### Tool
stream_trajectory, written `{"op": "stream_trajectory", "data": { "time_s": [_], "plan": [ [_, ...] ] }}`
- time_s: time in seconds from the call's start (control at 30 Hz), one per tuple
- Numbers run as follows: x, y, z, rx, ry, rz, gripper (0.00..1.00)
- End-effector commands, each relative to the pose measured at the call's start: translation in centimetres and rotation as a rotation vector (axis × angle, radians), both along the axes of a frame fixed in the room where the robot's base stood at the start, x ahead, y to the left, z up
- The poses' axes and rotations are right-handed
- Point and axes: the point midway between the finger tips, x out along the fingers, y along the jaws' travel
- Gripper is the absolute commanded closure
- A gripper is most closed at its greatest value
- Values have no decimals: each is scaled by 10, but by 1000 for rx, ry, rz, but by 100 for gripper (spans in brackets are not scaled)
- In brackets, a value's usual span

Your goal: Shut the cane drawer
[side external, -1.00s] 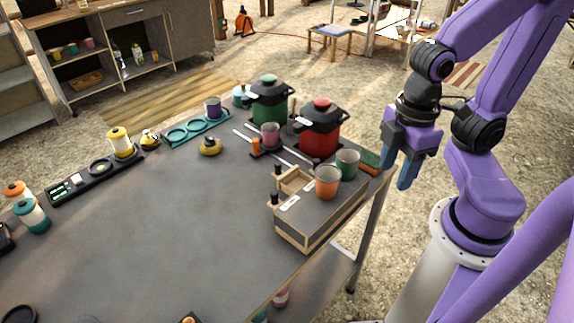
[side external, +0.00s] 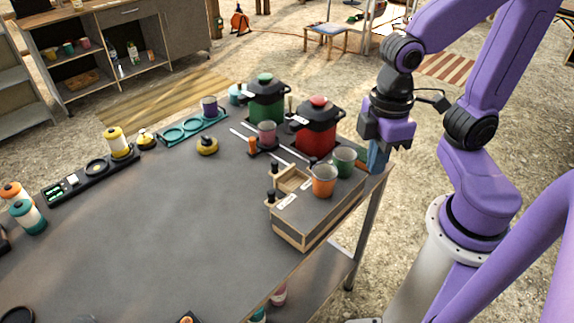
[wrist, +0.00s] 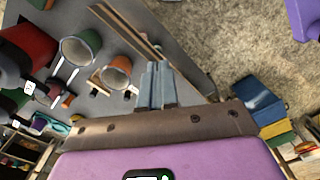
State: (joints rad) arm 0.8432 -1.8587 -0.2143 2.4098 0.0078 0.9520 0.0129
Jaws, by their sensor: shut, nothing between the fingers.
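A low box (side external: 318,212) with a grey top and pale wooden edges stands near the table's right corner. At its left side one pale wooden drawer (side external: 290,181) is pulled out, its inside showing. A black knob (side external: 274,168) is by it, and a second black knob (side external: 270,196) stands nearer the camera. White labels are too small to read, so I cannot tell which is cane. My gripper (side external: 376,158) is shut and empty, pointing down at the table's right edge, beyond the box and on the side away from the open drawer. Its closed fingers (wrist: 156,86) also show in the wrist view.
An orange cup (side external: 324,181) and a green cup (side external: 344,161) stand on the box, near my gripper. A red pot (side external: 315,135) and a green pot (side external: 265,102) stand behind. The left middle of the table is clear.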

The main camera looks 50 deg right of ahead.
Motion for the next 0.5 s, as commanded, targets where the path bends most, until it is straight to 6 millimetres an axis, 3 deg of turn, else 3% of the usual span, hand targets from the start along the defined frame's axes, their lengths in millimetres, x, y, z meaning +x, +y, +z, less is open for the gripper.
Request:
{"op": "stream_trajectory", "data": {
  "time_s": [0.23, 0.5],
  "plan": [
    [75, 25, 2, -65, 63, -239, 100],
    [161, 31, -9, -124, 144, -493, 100]
  ]
}}
